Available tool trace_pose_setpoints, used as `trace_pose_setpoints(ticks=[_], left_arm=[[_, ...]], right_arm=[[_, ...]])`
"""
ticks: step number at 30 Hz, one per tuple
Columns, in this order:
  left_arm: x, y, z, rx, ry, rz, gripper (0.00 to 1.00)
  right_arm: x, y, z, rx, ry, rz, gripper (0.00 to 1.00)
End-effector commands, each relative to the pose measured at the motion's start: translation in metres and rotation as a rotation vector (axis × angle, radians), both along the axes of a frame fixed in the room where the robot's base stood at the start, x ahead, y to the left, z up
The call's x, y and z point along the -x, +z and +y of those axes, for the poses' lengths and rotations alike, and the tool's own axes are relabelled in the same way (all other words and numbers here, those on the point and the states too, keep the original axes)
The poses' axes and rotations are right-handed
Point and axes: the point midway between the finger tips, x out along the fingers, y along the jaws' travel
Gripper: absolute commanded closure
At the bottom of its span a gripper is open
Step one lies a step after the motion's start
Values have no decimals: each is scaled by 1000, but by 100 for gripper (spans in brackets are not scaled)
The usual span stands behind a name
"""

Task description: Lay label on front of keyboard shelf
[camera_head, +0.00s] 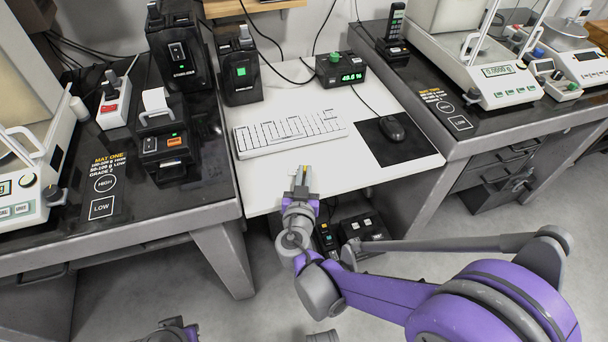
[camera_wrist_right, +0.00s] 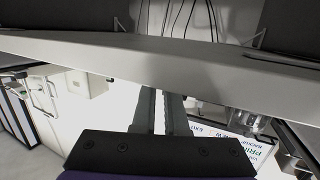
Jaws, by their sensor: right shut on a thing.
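The white keyboard shelf (camera_head: 250,198) spans the gap between two dark tables. Its underside or front edge crosses the right wrist view (camera_wrist_right: 180,65). My right gripper (camera_head: 302,172) is at the shelf's front edge, below the keyboard. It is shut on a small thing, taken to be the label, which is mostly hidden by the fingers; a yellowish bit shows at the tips. The fingers also show in the right wrist view (camera_wrist_right: 161,105). I cannot tell whether the label touches the shelf. Part of my left arm shows at the bottom edge (camera_head: 172,331); its fingers are not clear.
A white keyboard (camera_head: 290,132) and a black mouse (camera_head: 391,128) on a dark mat (camera_head: 405,152) lie on the shelf. A black display box (camera_head: 341,70) stands behind. Balances and printers fill the side tables. Dark devices (camera_head: 362,232) sit below the shelf.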

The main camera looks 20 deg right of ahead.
Motion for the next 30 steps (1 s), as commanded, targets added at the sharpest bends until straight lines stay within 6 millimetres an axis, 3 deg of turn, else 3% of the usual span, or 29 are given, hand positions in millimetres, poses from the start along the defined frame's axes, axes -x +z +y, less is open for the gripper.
trace_pose_setpoints(ticks=[10,11,15,26,30], left_arm=[[0,-3,0,0,0,1,100],[0,-2,0,0,0,0,100],[0,-1,0,0,0,0,100],[0,3,0,0,0,-1,100],[1,6,0,0,0,-2,100]], right_arm=[[0,-4,0,0,0,0,100],[0,-3,0,0,0,0,84],[0,-2,0,0,0,0,60],[0,3,0,-1,0,0,60],[18,5,8,-1,4,-1,60]])
